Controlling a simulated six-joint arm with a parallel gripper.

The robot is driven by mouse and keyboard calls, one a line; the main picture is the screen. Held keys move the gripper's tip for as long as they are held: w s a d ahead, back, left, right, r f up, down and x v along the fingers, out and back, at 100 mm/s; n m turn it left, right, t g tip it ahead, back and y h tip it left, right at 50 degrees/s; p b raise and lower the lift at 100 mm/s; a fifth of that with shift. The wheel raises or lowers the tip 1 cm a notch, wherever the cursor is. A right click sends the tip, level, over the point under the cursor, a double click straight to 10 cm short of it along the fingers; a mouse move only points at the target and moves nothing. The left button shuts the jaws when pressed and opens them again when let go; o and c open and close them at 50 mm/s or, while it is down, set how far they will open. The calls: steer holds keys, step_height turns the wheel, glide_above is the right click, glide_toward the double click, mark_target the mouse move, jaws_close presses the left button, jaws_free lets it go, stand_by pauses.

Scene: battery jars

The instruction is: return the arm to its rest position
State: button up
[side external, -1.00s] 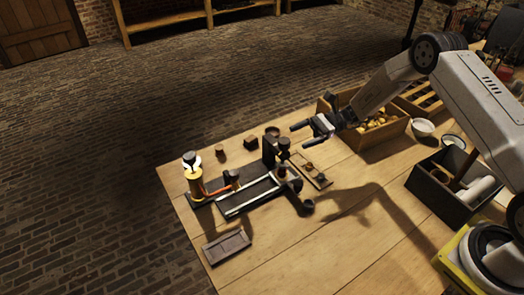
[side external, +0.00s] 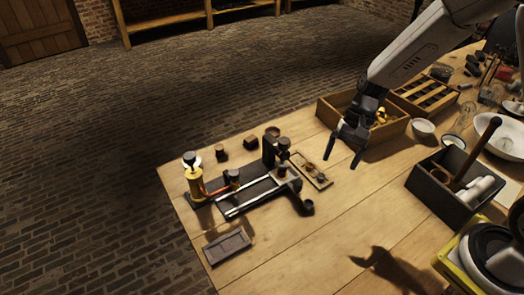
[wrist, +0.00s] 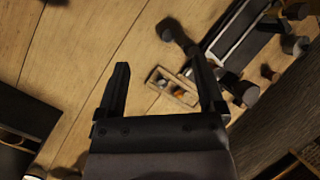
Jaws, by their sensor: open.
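My gripper (side external: 343,157) hangs above the wooden table (side external: 330,240) in the side external view, its fingers pointing down. The jaws are open and empty. In the wrist view the two fingers of my gripper (wrist: 160,85) are spread apart, with bare table and a small wooden tray (wrist: 172,86) seen beyond them. The same small tray (side external: 318,177) lies left of my gripper in the side external view. It holds a few small round pieces.
A dark apparatus with rails (side external: 250,195) stands left of the tray. A wooden crate (side external: 330,110) is behind my gripper. A black box (side external: 430,200) with a handled tool and white rolls stands right. A flat dark plate (side external: 227,246) lies front left. The front middle table is clear.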

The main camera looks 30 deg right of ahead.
steer(key=s+d+r+n+t+h, duration=0.2)
steer(key=s+r+n+t+h, duration=0.2)
steer(key=s+n, duration=0.4)
steer(key=shift+d+n+h, duration=0.25)
steer(key=shift+n+h, duration=0.05)
steer(key=shift+h, duration=0.3)
